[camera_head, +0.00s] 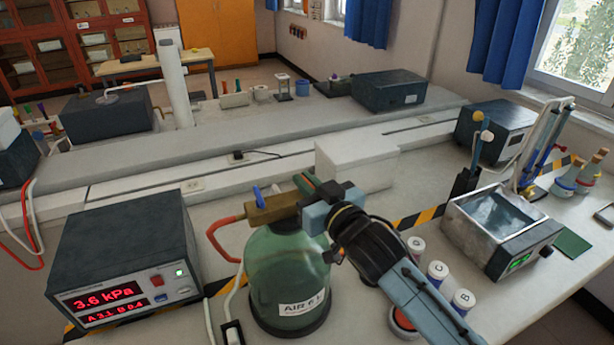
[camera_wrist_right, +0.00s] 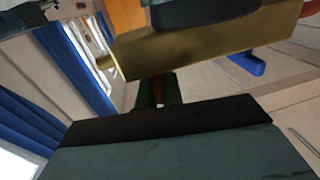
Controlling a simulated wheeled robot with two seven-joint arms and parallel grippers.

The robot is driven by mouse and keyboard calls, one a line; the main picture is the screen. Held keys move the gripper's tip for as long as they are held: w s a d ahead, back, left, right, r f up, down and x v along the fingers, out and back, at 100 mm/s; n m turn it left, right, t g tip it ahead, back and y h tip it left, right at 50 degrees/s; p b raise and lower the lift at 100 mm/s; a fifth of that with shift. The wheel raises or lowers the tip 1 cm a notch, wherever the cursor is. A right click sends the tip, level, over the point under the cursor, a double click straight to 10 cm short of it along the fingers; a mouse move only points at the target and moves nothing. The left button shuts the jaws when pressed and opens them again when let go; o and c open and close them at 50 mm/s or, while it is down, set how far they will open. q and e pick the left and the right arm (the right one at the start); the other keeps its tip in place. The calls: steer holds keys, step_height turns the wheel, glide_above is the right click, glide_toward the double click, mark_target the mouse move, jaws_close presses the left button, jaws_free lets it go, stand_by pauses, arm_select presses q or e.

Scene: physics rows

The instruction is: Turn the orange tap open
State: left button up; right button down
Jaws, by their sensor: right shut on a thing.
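A brass valve block (camera_head: 272,209) sits on top of a green glass bottle (camera_head: 290,270) labelled AIR. It carries a blue lever (camera_head: 259,195) and a green lever (camera_head: 303,184). My right gripper (camera_head: 334,207) is at the right end of the block, shut, and hides what it holds in the head view. In the right wrist view the brass block (camera_wrist_right: 205,45) crosses the top, with the blue lever (camera_wrist_right: 240,64) beyond. My left gripper is not in view.
A pressure meter (camera_head: 125,262) reading 3.6 kPa stands left of the bottle. A red hose (camera_head: 214,238) runs from the valve block. Several white-capped jars (camera_head: 437,271) stand close under my right arm. A water bath (camera_head: 497,225) stands at the right.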

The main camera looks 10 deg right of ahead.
steer(key=shift+w+d+n+g+y+p, duration=0.1)
steer(key=shift+d+n+g+y+p, duration=0.05)
steer(key=shift+n+g+y+p, duration=0.8)
steer(key=shift+n+y, duration=0.55)
steer(key=shift+y, duration=0.6)
steer(key=n+g+y, duration=0.4)
steer(key=g, duration=0.1)
steer(key=shift+n+g+y, duration=0.25)
steer(key=shift+n+y, duration=0.15)
steer(key=n+g+y, duration=0.1)
steer(key=n+g, duration=0.1)
steer(key=g, duration=0.1)
steer(key=shift+n+g+y, duration=0.3)
steer(key=shift+g+y, duration=0.1)
steer(key=shift+f+n+g+b, duration=0.1)
steer(key=shift+n+g+b, duration=0.35)
steer(key=shift+g, duration=0.25)
steer(key=n+g+b, duration=0.1)
steer(key=g+b, duration=0.1)
steer(key=n+g+y+b, duration=0.1)
steer(key=n+g, duration=0.1)
steer(key=g, duration=0.1)
steer(key=shift+f+b, duration=0.2)
steer(key=shift+b, duration=0.15)
steer(key=shift+r+n+g+b, duration=0.15)
steer(key=shift+n+g+b, duration=0.9)
steer(key=shift+g+b, duration=0.45)
